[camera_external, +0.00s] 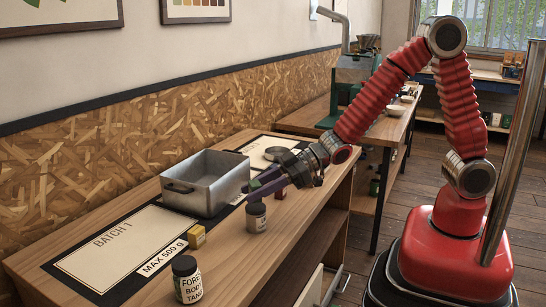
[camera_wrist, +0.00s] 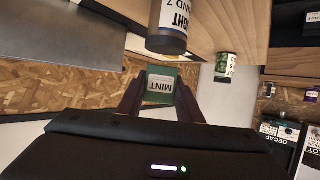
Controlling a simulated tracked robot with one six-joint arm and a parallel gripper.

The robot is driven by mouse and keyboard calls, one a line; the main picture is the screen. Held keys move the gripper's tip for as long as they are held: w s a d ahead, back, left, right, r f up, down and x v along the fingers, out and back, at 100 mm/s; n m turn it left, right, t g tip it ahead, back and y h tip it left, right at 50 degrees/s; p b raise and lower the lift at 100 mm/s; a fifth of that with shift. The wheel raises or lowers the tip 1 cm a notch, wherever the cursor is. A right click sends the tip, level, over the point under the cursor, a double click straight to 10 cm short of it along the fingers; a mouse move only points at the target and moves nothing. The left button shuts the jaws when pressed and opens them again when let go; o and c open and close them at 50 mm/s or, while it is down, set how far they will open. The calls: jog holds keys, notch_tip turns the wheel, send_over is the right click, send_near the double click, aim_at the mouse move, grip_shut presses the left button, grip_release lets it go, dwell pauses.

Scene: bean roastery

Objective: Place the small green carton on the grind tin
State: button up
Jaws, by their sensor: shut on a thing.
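My gripper (camera_external: 252,191) is shut on the small green carton, which is marked MINT (camera_wrist: 161,84) and shows upside down between the fingers in the wrist view. In the external view the fingers mostly hide the carton. The grind tin (camera_external: 257,219), a dark-lidded jar with a pale label, stands on the bench just below the fingertips.
A grey metal bin (camera_external: 205,190) stands left of my gripper. A small red box (camera_external: 281,193) is right of the tin. The BATCH 1 sheet (camera_external: 115,250) is mostly clear.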

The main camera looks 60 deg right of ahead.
jog(key=shift+f, duration=1)
jog(key=shift+f, duration=0.1)
jog(key=o, duration=1)
jog(key=shift+v, duration=0.85)
jog(key=v, duration=1)
jog(key=shift+s+d, duration=0.1)
jog(key=shift+s, duration=0.05)
